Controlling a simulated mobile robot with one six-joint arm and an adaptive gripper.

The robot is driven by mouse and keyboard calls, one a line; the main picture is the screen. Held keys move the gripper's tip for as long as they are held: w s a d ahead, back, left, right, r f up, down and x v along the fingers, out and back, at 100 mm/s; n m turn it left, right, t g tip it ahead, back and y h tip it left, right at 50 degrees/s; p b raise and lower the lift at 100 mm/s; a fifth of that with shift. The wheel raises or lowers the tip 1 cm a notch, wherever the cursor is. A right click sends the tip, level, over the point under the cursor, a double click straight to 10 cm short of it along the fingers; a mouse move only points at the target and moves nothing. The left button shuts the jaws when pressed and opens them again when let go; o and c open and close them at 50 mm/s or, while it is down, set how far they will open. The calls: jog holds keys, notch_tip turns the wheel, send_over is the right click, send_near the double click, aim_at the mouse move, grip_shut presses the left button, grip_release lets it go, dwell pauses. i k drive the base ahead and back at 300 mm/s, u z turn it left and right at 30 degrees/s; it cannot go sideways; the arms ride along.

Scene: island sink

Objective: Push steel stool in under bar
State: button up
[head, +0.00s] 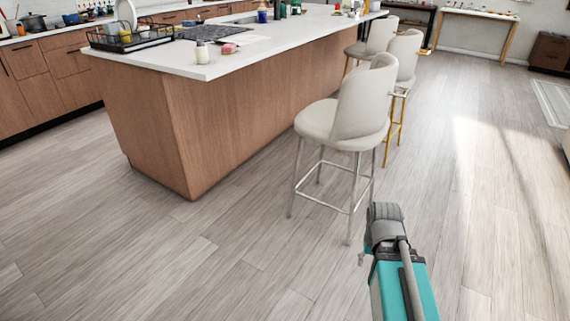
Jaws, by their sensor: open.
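The steel stool (343,118) is the nearest of the stools along the island's right side. It has a cream seat and backrest, and silver legs with a footrest ring. It stands upright, apart from the bar, with its back turned away from the island. The bar is the island's white counter (205,72) over a wood-panelled body. My gripper (363,257) is low in the head view, just in front of and right of the stool's legs. It is open and appears empty; my wrist hides most of it. I cannot tell whether it touches the stool.
A stool with gold legs (402,62) stands just behind the steel one, and another cream stool (375,38) is farther back. A dish rack (130,38) sits on the counter. The floor (480,200) is clear at right and in the left foreground.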

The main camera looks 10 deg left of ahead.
aim_at(358, 121)
jog(key=k, duration=0.7)
jog(key=z, duration=0.25)
jog(key=i, duration=0.75)
jog(key=z, duration=0.4)
jog(key=i, duration=1.4)
jog(key=u, duration=0.6)
